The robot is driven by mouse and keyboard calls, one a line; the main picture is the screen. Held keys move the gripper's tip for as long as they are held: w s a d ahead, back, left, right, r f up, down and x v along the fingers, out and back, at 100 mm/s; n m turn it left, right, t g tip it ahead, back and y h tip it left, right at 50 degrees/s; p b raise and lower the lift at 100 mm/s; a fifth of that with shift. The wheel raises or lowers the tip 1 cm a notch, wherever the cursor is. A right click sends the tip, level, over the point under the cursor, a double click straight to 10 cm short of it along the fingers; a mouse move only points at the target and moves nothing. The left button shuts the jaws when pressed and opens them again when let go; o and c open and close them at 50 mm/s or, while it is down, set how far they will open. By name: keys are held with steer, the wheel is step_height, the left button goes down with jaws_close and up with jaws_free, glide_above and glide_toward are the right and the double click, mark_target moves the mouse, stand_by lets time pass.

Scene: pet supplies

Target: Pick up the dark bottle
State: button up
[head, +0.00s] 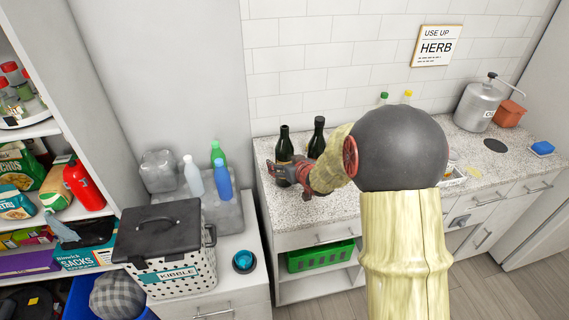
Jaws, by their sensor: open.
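Two dark bottles stand upright on the speckled counter (310,212) in the head view. The left dark bottle (284,144) has a long neck. Its lower part is partly hidden by my gripper (277,172). The right dark bottle (317,138) stands a little to the right and farther back, partly covered by my arm. My gripper is open, low over the counter at the left bottle's lower body, reaching in from the right. I cannot tell whether its fingers are around the bottle or just in front of it, or whether they touch it.
A kibble bin (168,250) and blue, white and green bottles stand left, on a lower cabinet. A green basket (321,257) sits under the counter. A metal can (478,104) stands far right. The counter's front left is clear.

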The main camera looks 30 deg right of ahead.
steer(key=shift+c, duration=0.6)
steer(key=c, duration=1.1)
steer(key=shift+r, duration=0.15)
steer(key=shift+c, duration=0.7)
steer(key=shift+r, duration=0.1)
